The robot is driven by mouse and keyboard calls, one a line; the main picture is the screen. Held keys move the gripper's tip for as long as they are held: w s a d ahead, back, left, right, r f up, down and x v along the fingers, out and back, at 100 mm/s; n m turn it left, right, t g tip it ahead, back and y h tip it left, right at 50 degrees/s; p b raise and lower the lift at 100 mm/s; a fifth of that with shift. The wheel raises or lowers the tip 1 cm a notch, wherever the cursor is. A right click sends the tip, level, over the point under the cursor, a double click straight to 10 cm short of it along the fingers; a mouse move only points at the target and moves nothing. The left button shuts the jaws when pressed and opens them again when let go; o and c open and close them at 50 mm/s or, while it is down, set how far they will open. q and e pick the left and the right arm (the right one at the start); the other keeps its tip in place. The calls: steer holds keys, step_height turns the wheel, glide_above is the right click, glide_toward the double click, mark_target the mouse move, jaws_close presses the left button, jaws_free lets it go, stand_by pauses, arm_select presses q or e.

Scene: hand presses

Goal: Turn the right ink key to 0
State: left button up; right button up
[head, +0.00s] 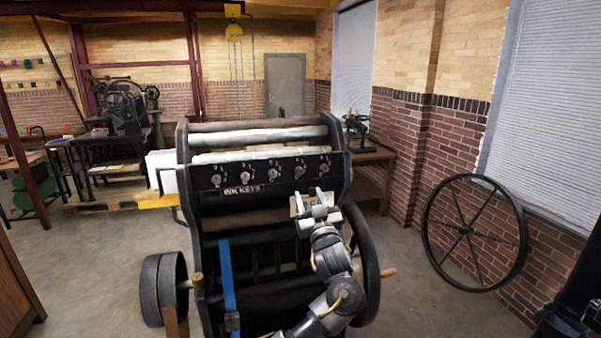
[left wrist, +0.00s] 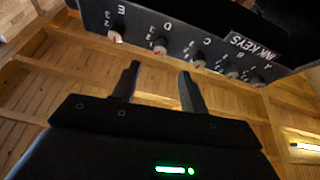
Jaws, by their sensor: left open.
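The right ink key (head: 324,166) is a small pale knob at the right end of a row of several knobs on the press's dark panel. In the left wrist view, upside down, the key (left wrist: 115,37) lies under the letter E, with digits beside it too small to read surely. I cannot tell its setting. My left gripper (head: 310,195) is open and empty, below the right part of the row. In the left wrist view its fingers (left wrist: 160,70) point toward the panel, apart from the keys. My right gripper is not in view.
The other ink keys (head: 273,173) stand close along the panel, above an "INK KEYS" label (head: 242,189). Black press frame sides (head: 343,170) flank the panel. A dark wheel (head: 366,265) is at the press's right. A large spoked wheel (head: 474,232) leans on the brick wall.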

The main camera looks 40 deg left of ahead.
mark_target(300, 173)
arm_select(q)
steer(key=p+x, duration=0.4)
steer(key=x, duration=0.4)
steer(key=shift+w+a+r, duration=0.15)
steer(key=shift+a+r, duration=0.15)
steer(key=shift+w+a+r, duration=0.1)
steer(key=shift+w+a, duration=0.15)
steer(key=shift+a, duration=0.15)
